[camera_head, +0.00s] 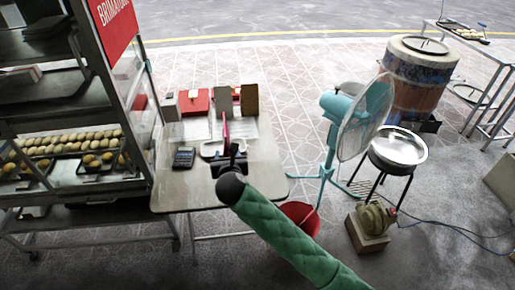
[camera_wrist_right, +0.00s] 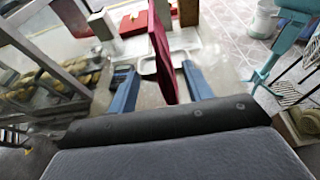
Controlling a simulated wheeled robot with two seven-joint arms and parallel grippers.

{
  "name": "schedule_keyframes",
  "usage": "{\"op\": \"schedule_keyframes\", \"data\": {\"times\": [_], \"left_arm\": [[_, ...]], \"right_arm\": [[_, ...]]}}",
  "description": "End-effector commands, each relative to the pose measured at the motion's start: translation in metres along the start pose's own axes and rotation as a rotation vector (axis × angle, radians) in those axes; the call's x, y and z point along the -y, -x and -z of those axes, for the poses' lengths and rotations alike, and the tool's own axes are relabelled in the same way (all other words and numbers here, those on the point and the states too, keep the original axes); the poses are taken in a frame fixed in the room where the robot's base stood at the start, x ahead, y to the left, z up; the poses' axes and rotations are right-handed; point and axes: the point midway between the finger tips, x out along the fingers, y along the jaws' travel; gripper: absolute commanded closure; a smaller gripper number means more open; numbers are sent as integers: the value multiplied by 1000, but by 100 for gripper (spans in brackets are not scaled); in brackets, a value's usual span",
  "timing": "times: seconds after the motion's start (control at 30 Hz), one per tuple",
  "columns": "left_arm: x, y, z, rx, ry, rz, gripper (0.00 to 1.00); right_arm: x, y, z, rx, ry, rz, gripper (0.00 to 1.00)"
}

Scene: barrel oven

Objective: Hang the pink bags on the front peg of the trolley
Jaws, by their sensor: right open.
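The pink bags show as one thin, dark pink upright sheet, seen nearly edge-on, in the right wrist view (camera_wrist_right: 161,50) and as a narrow pink strip above the table in the head view (camera_head: 225,128). My right gripper (camera_head: 229,152) is over the table, and in the right wrist view (camera_wrist_right: 155,70) its two blue fingers stand apart. The pink sheet lies between them, with gaps on both sides. How many bags there are, I cannot tell. The trolley (camera_head: 150,135) stands at the left with trays of buns; I cannot make out its front peg. My left gripper is out of view.
The table (camera_head: 180,200) carries a calculator (camera_head: 184,157), a red box (camera_head: 194,101), a white tray (camera_head: 211,150) and brown boards. A teal fan (camera_head: 333,140), a red bucket (camera_head: 301,217) and a pot on a stand (camera_head: 398,148) are to the right.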

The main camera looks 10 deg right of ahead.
Motion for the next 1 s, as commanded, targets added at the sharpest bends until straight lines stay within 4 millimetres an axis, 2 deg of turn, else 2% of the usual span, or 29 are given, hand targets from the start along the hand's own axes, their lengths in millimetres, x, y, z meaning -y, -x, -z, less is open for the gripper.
{"op": "schedule_keyframes", "data": {"times": [0.27,0.37,0.47,0.77,0.87,0.97,1.0], "left_arm": [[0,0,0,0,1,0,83],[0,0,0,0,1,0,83],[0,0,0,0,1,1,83],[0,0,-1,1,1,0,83],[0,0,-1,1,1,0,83],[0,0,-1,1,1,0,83],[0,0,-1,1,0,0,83]], "right_arm": [[1,0,4,-8,-23,-1,50],[5,-2,22,-39,-123,-4,50],[12,-5,55,-96,-317,-2,50],[45,0,181,-289,-1080,102,50],[59,6,236,-349,-1332,185,50],[77,14,306,-406,-1572,312,50],[84,18,339,-427,-1662,375,50]]}}
